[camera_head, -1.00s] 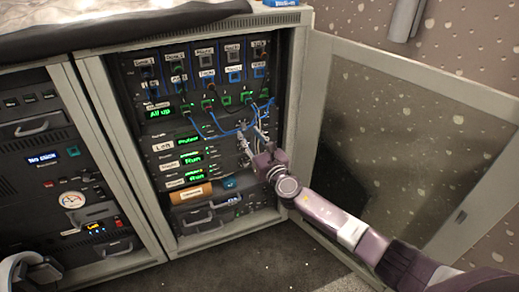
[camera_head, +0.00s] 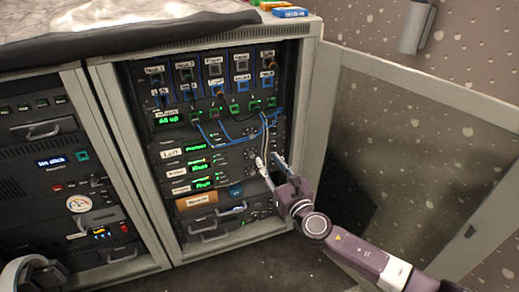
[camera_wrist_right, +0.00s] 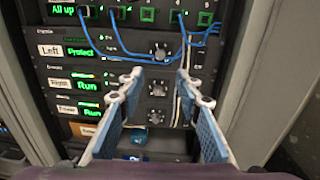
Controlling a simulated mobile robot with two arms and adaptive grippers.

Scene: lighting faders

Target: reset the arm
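My right gripper (camera_head: 269,161) is in front of the open rack cabinet, near the right edge of its lower modules. Its two fingers are apart with nothing between them. The right wrist view shows the open fingers (camera_wrist_right: 160,88) with blue pads on either side of a column of round knobs (camera_wrist_right: 158,88). White and blue cables (camera_wrist_right: 184,60) hang by the right fingertip; I cannot tell whether they touch it. The module beside the knobs has a "Left" label and a green "Protect" display (camera_wrist_right: 80,53), with green "Run" displays below. My left gripper is not in view.
The cabinet's glass door (camera_head: 400,150) stands open at the right, beside my right arm. Blue cables (camera_head: 225,133) loop across the upper modules. A second rack (camera_head: 70,150) stands at the left. Dark floor (camera_head: 290,262) is clear below. A headphone-like object (camera_head: 35,272) is at lower left.

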